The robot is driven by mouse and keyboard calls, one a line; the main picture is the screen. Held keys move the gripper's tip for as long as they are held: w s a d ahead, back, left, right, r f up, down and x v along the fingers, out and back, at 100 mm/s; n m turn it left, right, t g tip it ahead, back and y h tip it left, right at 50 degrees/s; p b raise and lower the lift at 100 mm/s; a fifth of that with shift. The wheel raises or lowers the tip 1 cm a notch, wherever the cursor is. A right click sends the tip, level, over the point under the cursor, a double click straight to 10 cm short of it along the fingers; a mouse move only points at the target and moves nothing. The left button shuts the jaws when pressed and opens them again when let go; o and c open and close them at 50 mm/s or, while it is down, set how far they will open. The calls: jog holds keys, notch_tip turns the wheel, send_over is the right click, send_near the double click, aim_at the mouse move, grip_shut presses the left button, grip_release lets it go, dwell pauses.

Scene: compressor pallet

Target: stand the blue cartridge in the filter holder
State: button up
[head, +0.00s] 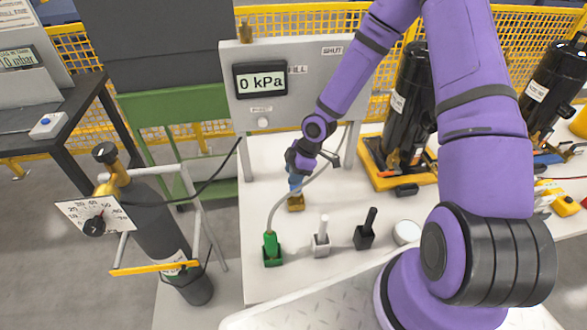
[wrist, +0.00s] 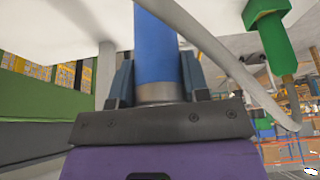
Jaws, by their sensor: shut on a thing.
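The blue cartridge (wrist: 157,45) stands between the two fingers of my gripper (wrist: 158,78) in the wrist view, with a metal band at its near end. My gripper (head: 296,172) is shut on it. In the head view a little of the blue cartridge (head: 294,183) shows below the fingers, directly over a small yellow-brown block (head: 296,203) on the white bench, which looks like the filter holder. I cannot tell whether the cartridge's lower end is inside this block or just above it.
A green plug (head: 270,244) with a grey hose stands in a green holder in front. A white-handled piece (head: 322,234), a black-handled piece (head: 367,229) and a white round cap (head: 407,232) stand to its right. The gauge panel (head: 290,85) rises behind; its display reads 0 kPa.

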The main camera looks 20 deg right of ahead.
aim_at(294, 188)
jog(key=shift+f, duration=2.9)
jog(key=shift+f, duration=0.6)
jog(key=o, duration=1.1)
jog(key=shift+c, duration=0.2)
jog(key=shift+r, duration=0.1)
jog(key=v, duration=1)
jog(key=shift+r, duration=0.3)
jog(key=shift+s+d, duration=0.1)
